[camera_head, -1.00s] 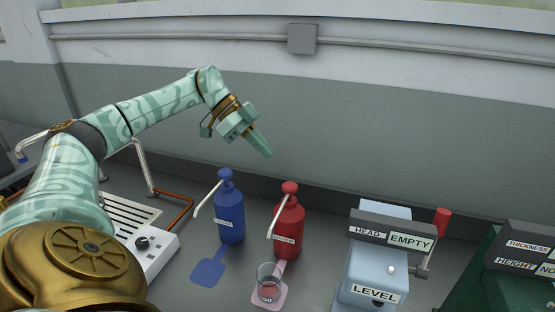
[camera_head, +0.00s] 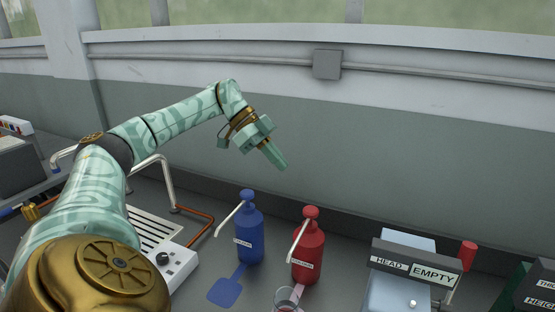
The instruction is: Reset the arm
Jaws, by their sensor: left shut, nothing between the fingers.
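My left arm comes in from the left and is bent over the counter. Its gripper (camera_head: 277,160) is shut and empty, pointing down and to the right, in the air above the blue pump bottle (camera_head: 249,236) and the red pump bottle (camera_head: 308,256). It appears apart from both bottles. My right gripper is not in view.
A clear glass (camera_head: 287,297) stands in front of the red bottle, cut by the lower edge. A blue pad (camera_head: 226,291) lies before the blue bottle. A machine with an EMPTY sign (camera_head: 434,274) stands right. A white control box (camera_head: 176,266) is left. The wall is behind.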

